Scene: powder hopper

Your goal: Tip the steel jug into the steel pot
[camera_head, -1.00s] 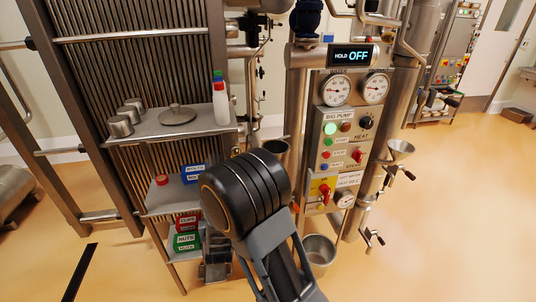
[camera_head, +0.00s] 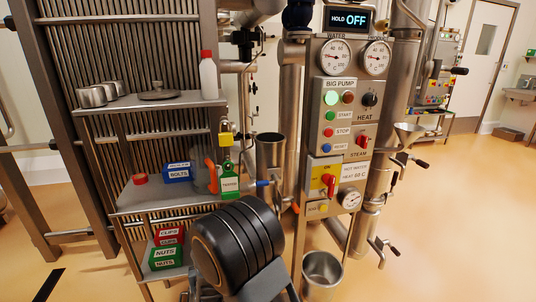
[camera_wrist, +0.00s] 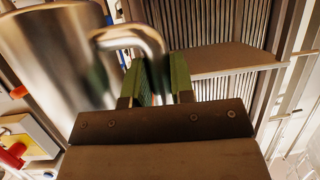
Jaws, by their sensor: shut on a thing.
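The steel jug (camera_wrist: 55,60) fills the upper left of the wrist view. My gripper (camera_wrist: 158,82) is shut on its curved handle between green-padded fingers. In the head view, a steel cylinder with a dark open mouth (camera_head: 270,152), which looks like the jug, stands upright left of the control panel. My arm hides the gripper there. The steel pot (camera_head: 322,270) is low in front of the panel, open upward, below and to the right of the jug.
A shelf rack (camera_head: 150,103) stands left, holding small steel cups, a white bottle (camera_head: 208,76), and blue, red and green boxes. The control panel (camera_head: 342,125) with gauges and a red handle stands right of the jug. A funnel (camera_head: 410,132) and valve levers jut out further right.

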